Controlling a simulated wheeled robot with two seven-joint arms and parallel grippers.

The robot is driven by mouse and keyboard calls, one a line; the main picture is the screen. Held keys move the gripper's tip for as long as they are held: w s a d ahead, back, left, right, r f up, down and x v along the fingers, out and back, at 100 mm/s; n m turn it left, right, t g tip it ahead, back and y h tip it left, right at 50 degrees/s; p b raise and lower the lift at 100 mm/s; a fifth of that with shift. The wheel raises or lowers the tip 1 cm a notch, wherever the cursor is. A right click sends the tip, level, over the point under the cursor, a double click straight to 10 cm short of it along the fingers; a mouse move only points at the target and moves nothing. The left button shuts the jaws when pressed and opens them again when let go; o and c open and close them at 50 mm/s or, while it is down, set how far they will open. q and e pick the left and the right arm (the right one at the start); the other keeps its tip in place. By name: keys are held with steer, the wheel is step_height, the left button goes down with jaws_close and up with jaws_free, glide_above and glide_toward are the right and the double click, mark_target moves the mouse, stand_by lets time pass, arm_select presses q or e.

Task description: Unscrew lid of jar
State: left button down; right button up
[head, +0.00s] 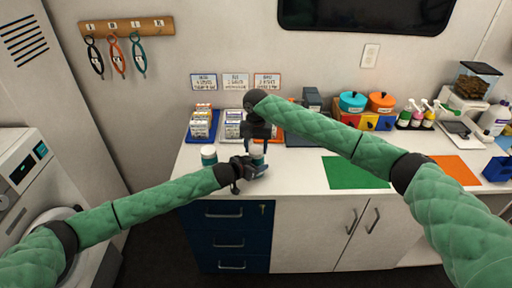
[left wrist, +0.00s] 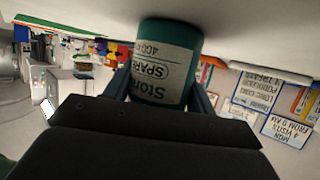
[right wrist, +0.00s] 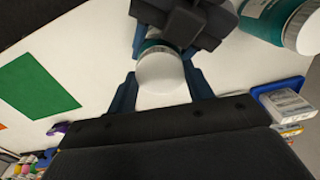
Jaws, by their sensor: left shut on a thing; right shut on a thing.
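A teal jar (head: 258,158) stands on the white counter, mostly hidden by my grippers in the head view. The left wrist view shows its teal body (left wrist: 165,55) with a white printed label, upside down in the picture. My left gripper (head: 254,168) is shut on the jar's body from the side, one finger on each side. My right gripper (head: 258,145) comes down from above and is shut on the white lid (right wrist: 162,76), with a finger at either side of it. Whether the lid is loose on the jar cannot be seen.
A second teal jar (head: 209,155) with a white lid stands close by on the left. Trays with small boxes (head: 200,124) are behind it. A green mat (head: 355,173) lies to the right. Colourful canisters (head: 352,102) and pump bottles (head: 417,115) stand further right.

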steer(key=o, duration=1.1)
steer(key=shift+r, duration=2.25)
steer(key=shift+c, duration=0.4)
steer(key=shift+r+n, duration=0.5)
steer(key=shift+r, duration=1.05)
steer(key=shift+f, duration=3.8)
